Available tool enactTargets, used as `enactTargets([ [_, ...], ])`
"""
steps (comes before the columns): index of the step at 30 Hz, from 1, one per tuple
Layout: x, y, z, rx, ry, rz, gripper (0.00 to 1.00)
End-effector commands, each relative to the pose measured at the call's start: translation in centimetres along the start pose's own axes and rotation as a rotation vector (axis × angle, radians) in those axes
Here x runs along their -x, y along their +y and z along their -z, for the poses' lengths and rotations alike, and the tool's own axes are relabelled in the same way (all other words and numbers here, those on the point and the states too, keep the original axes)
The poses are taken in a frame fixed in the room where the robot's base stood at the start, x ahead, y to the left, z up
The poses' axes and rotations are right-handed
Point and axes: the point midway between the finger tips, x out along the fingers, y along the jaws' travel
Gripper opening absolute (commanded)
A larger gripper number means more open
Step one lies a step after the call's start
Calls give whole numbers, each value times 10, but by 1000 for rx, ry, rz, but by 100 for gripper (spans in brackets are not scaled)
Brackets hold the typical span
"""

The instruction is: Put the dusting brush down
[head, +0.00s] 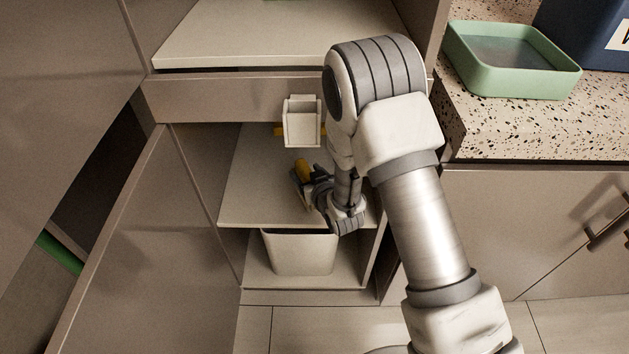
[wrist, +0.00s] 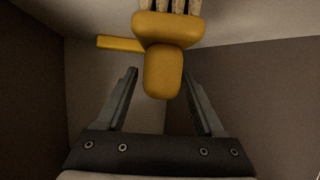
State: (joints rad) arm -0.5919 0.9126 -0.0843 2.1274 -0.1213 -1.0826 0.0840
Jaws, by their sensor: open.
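The dusting brush (wrist: 168,62) is yellow, with pale bristles at the top edge of the wrist view. Its rounded handle end lies between the fingertips of my gripper (wrist: 160,74), with a visible gap on both sides. My gripper is open. In the head view my gripper (head: 300,183) is inside the open cabinet, over the middle shelf (head: 255,190), and a yellow part of the brush (head: 303,168) shows at its fingers. My wrist hides some of that area. I cannot tell whether the brush touches the shelf.
A small white box (head: 302,126) hangs above, with a yellow bar (head: 279,131) behind it. A pale bin (head: 298,254) stands on the bottom shelf. The cabinet door (head: 135,250) stands open at left. A green tray (head: 515,82) sits on the speckled counter (head: 480,125) at right.

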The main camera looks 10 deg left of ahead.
Motion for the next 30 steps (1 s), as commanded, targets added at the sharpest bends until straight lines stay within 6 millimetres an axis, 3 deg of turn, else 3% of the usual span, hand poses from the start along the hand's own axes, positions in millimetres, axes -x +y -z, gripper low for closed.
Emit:
enactTargets([
  [15,97,1,1,-1,-2,-2,70],
  [21,113,0,1,0,-1,-1,70],
  [30,116,0,0,0,0,0,70],
])
